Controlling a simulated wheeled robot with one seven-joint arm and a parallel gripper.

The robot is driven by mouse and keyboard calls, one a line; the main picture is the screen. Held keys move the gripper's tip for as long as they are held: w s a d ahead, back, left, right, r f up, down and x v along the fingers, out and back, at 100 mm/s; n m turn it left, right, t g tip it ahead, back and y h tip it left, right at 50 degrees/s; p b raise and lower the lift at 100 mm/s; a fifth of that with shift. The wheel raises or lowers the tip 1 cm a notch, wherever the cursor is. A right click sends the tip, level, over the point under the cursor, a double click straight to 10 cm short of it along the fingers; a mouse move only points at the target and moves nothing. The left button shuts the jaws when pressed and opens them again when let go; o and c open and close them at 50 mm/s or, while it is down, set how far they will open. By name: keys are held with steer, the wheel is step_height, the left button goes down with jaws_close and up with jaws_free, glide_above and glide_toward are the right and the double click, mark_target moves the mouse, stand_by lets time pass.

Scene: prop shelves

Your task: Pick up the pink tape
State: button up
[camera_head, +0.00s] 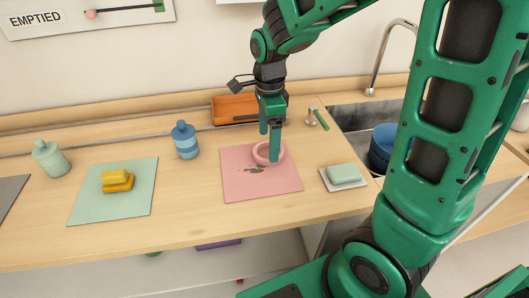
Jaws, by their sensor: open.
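The pink tape (259,155) is a ring lying on the pink mat (235,185) on the wooden counter. My gripper (269,148) points down at the tape, with its green fingers apart. The near finger covers part of the ring's right side. The other finger ends higher in the picture, behind the ring. I cannot tell whether the fingers touch the tape.
A blue bottle (186,141) stands left of the pink mat, and an orange tray (229,108) lies behind it. A pale soap bar on a dish (344,175) is to the right, near the sink (352,117). Yellow blocks (117,181) sit on a green mat (88,207).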

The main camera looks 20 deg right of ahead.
steer(key=shift+f, duration=1.35)
steer(key=shift+c, duration=0.6)
steer(key=c, duration=1)
steer(key=shift+r, duration=0.1)
